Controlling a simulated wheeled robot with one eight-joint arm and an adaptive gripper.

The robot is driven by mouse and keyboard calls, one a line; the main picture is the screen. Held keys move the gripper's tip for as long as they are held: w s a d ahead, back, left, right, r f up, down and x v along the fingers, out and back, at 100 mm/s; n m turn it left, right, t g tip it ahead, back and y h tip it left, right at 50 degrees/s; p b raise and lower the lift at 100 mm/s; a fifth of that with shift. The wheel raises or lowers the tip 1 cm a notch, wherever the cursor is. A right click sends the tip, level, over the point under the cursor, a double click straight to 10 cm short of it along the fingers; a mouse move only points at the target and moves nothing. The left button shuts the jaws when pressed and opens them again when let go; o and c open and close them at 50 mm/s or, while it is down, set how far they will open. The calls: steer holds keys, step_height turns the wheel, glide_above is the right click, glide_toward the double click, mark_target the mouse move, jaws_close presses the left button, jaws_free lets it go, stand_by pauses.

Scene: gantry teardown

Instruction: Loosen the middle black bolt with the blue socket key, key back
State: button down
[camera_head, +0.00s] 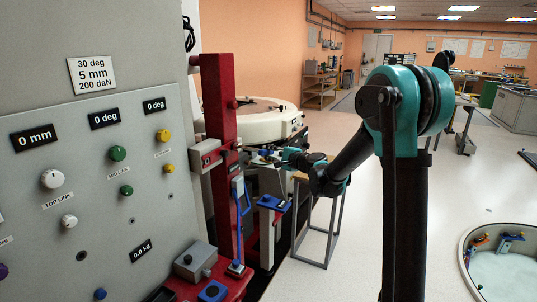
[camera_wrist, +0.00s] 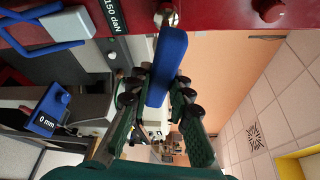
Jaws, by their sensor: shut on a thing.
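The red upright column (camera_head: 218,120) stands at centre left in the head view and crosses the top of the wrist view as a red beam (camera_wrist: 225,15). My gripper (camera_head: 277,156) is to the right of the column. In the wrist view my gripper (camera_wrist: 160,88) is shut on the blue socket key (camera_wrist: 168,55), one green finger on each side. The key's far end meets a shiny round metal part (camera_wrist: 166,16) at the beam's face. Whether the key sits on the middle black bolt is hidden. Another round bolt head (camera_wrist: 268,10) shows on the beam.
A grey panel (camera_head: 60,250) with knobs and labels fills the left. A grey box (camera_head: 195,262) stands on the red base. A round white machine (camera_head: 262,118) stands behind.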

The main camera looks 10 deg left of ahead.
steer(key=shift+a+n+t, duration=0.1)
steer(key=shift+n+t, duration=0.2)
steer(key=shift+n, duration=0.5)
steer(key=shift+s, duration=0.1)
steer(key=shift+s+d, duration=0.1)
steer(key=shift+d, duration=0.25)
steer(key=shift+d, duration=0.2)
stand_by(0.5)
steer(key=m+g, duration=0.1)
steer(key=m, duration=0.3)
steer(key=shift+g, duration=0.4)
steer(key=m+g, duration=0.2)
steer(key=m, duration=0.2)
steer(key=shift+h, duration=0.3)
